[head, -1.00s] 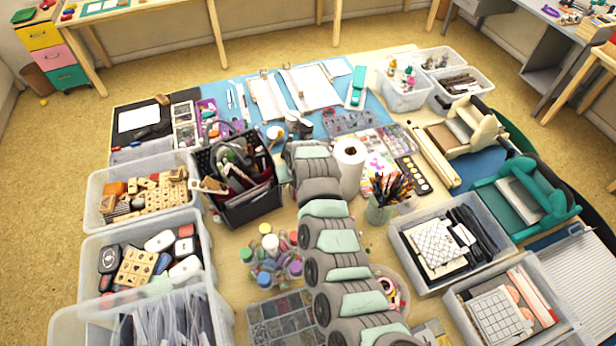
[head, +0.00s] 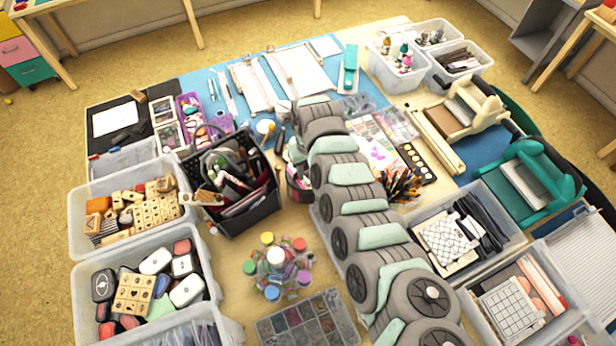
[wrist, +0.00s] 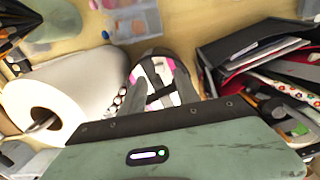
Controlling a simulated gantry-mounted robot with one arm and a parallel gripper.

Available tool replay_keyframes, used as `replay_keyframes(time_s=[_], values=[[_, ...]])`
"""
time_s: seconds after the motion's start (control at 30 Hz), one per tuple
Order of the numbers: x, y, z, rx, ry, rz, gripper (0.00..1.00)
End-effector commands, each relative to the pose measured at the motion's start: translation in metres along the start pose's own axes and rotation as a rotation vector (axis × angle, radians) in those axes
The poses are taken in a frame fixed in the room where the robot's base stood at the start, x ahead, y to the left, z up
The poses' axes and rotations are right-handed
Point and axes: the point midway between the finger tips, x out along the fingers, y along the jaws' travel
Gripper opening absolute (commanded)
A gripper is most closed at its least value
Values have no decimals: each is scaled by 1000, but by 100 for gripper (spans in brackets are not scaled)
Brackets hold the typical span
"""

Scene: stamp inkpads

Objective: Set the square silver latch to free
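I cannot make out a square silver latch in either view. My gripper (wrist: 158,85) shows only in part in the wrist view, as dark grey parts past the edge of my pale green wrist housing. A round pink and white thing lies behind or between these parts, and I cannot tell whether they touch it. In the head view my arm hides the fingers. The arm's far end is over the middle of the table, right of the black caddy (head: 235,215). The caddy also shows at the right of the wrist view (wrist: 212,75).
A paper roll (wrist: 25,105) stands close on the left in the wrist view. In the head view, a clear bin of inkpads (head: 215,255) and a bin of wooden stamps (head: 80,215) stand left. Colourful jars (head: 275,265) crowd the front. A teal press (head: 545,185) stands right.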

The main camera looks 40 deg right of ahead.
Motion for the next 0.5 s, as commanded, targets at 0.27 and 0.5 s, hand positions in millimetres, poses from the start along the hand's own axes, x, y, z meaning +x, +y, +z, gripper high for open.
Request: replay_keyframes(time_s=[0.27,0.5], values=[[47,-1,1,-1,-5,0,38],[57,0,0,1,1,1,38]])
